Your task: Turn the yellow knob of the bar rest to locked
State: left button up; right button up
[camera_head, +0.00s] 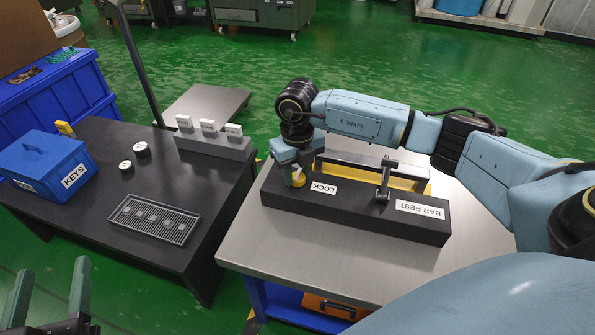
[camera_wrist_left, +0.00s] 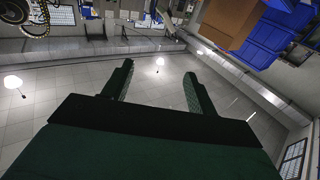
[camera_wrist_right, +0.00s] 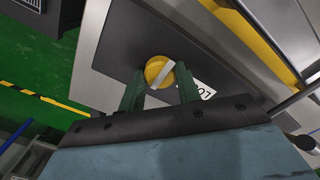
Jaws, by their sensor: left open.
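The bar rest (camera_head: 341,211) is a long dark block on the grey-topped table, labelled LOCK and BAR REST. Its yellow knob (camera_head: 298,180) is near the left end, partly hidden by my right gripper (camera_head: 296,172). In the right wrist view the round knob (camera_wrist_right: 155,72) with a pale stripe across it lies between the tips of my right gripper's fingers (camera_wrist_right: 161,88). The fingers stand on either side of it; contact is hard to tell. My left gripper (camera_head: 50,287) is open and empty at the lower left, also in the left wrist view (camera_wrist_left: 158,85).
A bracket (camera_head: 385,180) stands on the bar rest near a yellow strip. The dark table (camera_head: 120,239) to the left holds a blue KEYS box (camera_head: 45,163), a grated tray (camera_head: 155,219), two white-topped round pieces and a block with white tags. Bare grey tabletop (camera_head: 290,257) lies in front.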

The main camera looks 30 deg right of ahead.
jog(key=c, duration=0.4)
